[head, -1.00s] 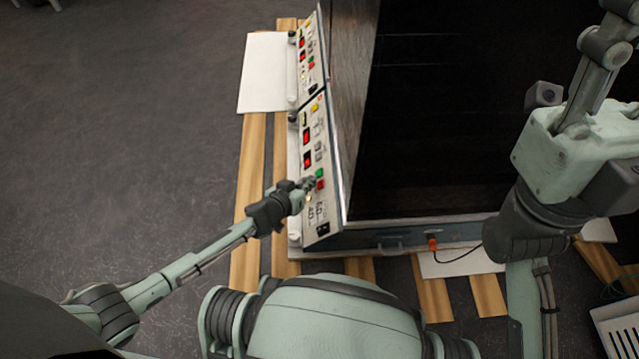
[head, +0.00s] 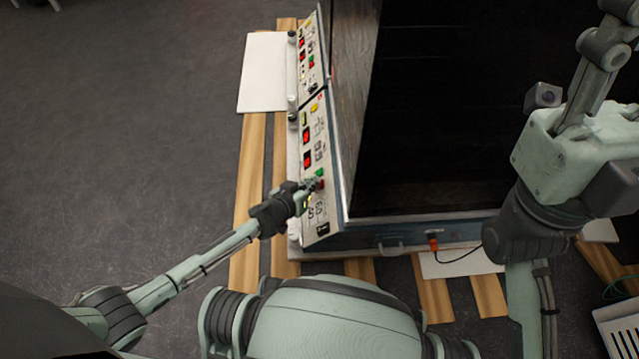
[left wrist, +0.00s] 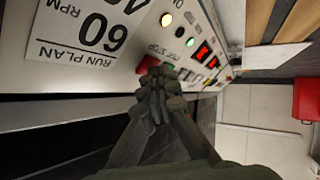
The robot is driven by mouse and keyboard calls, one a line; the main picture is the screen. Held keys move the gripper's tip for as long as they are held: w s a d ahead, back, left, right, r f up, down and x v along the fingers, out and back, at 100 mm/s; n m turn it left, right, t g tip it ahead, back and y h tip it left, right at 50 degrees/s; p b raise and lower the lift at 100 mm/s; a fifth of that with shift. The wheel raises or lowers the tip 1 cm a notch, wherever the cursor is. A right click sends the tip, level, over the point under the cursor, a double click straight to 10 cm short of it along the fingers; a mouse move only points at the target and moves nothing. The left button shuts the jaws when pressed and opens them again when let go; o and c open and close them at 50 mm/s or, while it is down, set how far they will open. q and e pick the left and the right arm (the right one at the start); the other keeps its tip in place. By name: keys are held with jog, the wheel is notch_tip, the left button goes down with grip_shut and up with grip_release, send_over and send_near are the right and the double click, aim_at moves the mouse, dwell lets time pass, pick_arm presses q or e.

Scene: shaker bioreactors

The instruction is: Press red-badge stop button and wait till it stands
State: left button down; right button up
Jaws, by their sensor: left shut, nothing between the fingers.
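The near control panel (head: 312,150) is on the left face of the big dark cabinet (head: 440,110). It carries a green button (head: 319,172) and a red button (head: 320,184). My left gripper (head: 312,187) is shut and empty, its tips at the red button. In the left wrist view the closed fingertips (left wrist: 158,80) overlap the lower edge of the red button (left wrist: 148,64); I cannot tell how far it is pressed. I cannot make out a red badge for certain. My right gripper is out of view.
A second, similar panel (head: 309,58) is farther back. A "RUN PLAN 60 RPM" label (left wrist: 90,35) is beside the red button. A white board (head: 263,72) and wooden slats (head: 250,170) lie beside the cabinet.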

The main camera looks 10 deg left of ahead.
pick_arm(q)
jog(key=shift+d+f, duration=0.15)
dwell(0.5)
jog(key=shift+s+a+r+p, duration=0.15)
jog(key=shift+a+r+p, duration=0.4)
jog(key=shift+a+p, duration=0.1)
jog(key=a+r+p, duration=0.1)
jog(key=p, duration=0.1)
jog(key=s+a+r+p, duration=0.1)
jog(key=a+r+p, duration=0.1)
jog(key=shift+a+r, duration=0.2)
jog(key=shift+a, duration=0.05)
dwell(0.8)
